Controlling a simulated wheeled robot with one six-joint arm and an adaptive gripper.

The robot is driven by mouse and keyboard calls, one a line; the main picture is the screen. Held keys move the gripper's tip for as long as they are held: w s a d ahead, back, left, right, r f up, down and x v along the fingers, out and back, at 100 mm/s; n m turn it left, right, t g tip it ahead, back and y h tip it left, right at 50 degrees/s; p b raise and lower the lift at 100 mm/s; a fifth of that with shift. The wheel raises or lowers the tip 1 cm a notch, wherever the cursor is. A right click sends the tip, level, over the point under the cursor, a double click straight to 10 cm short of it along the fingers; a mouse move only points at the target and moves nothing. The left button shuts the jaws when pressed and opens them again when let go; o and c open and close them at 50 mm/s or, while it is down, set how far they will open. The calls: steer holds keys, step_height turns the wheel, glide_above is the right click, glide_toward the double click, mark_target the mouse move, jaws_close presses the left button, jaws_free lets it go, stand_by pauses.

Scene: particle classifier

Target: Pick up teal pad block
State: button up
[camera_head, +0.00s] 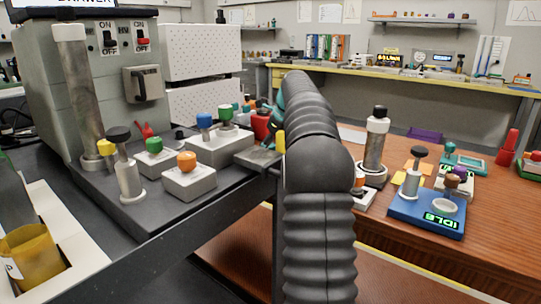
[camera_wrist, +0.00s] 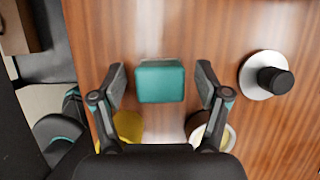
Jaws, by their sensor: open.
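In the wrist view the teal pad block (camera_wrist: 161,82) lies on the brown wooden table (camera_wrist: 225,30). My gripper (camera_wrist: 161,80) is open, with one finger on each side of the block. A gap shows between the block and each finger, and I cannot tell how high the fingers are above the table. In the head view my dark ribbed arm stands in the middle and hides most of the gripper. I cannot make out the pad block there.
In the wrist view a white disc with a black knob (camera_wrist: 275,81) stands right of my gripper. A yellow item (camera_wrist: 128,125) and a pale round item (camera_wrist: 222,138) lie near the fingers. In the head view a blue scale (camera_head: 425,215) is at right, and a grey machine (camera_head: 90,60) at left.

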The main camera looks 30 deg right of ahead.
steer(key=c, duration=1.2)
steer(key=shift+c, duration=0.2)
steer(key=shift+r, duration=0.15)
steer(key=shift+r+p, duration=0.3)
steer(key=shift+r, duration=0.25)
step_height(320, 180, up, 3)
steer(key=shift+f+p, duration=0.1)
steer(key=shift+p, duration=0.45)
steer(key=s+d+r+p, duration=0.1)
steer(key=s+d+r, duration=0.5)
steer(key=s, duration=0.3)
steer(key=shift+s+d+r, duration=0.2)
steer(key=shift+s+r, duration=0.2)
steer(key=shift+r, duration=0.05)
